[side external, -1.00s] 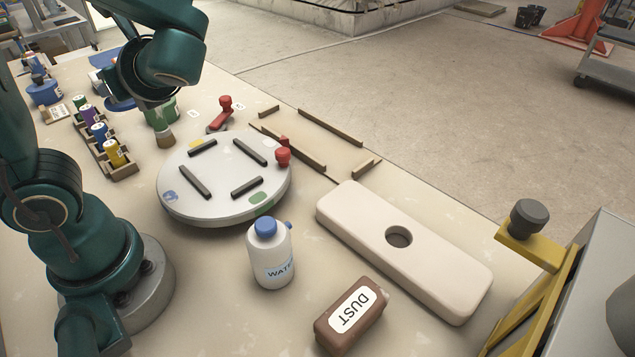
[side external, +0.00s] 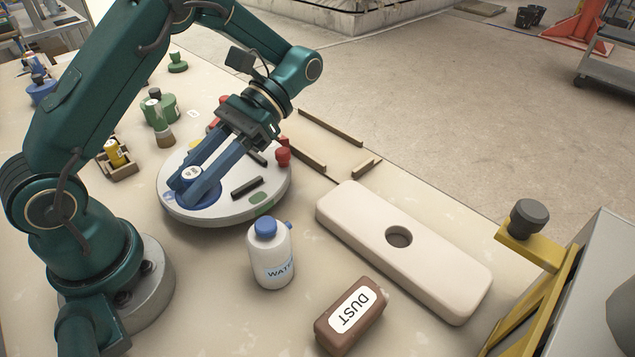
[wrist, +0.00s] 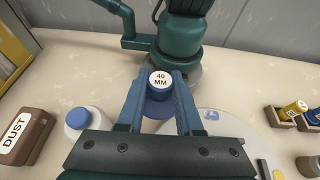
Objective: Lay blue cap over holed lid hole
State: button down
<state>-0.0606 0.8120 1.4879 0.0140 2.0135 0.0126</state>
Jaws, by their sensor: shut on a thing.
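My gripper (side external: 193,182) is shut on the knob of the blue cap (side external: 208,198), a round disc. In the wrist view the blue cap (wrist: 158,112) has a white label on its knob reading 40 MM, between the two blue fingers. The cap is level, over the left front of the grey carousel (side external: 230,212), by its blue mark. I cannot tell whether it touches the carousel. A long pale slab with one round hole, seemingly the holed lid (side external: 440,273), lies on the table to the right. Its hole is uncovered and well apart from the cap.
Dark bars and red knobs (side external: 283,155) rise on the carousel. A green pot (side external: 167,104) is behind. A yellow bracket (side external: 535,250) stands at right.

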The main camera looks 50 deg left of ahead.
jog(key=w+d+r+n+t+h, duration=0.4)
jog(key=w+n+t+h, duration=0.25)
jog(key=w+n, duration=0.3)
jog(key=w+d+r+n+t+h, duration=0.4)
jog(key=w+r+n+t+h, duration=0.15)
jog(key=w+n+t, duration=0.35)
jog(key=d+f, duration=0.4)
jog(key=d+f+g, duration=0.1)
jog(key=d+f, duration=0.2)
jog(key=f, duration=0.2)
jog(key=w+d+f+m+g, duration=0.1)
jog(key=d+f, duration=0.3)
jog(key=shift+d+f+h, duration=0.25)
jog(key=shift+d+h, duration=0.05)
jog(key=shift+h, duration=0.1)
jog(key=shift+f, duration=2)
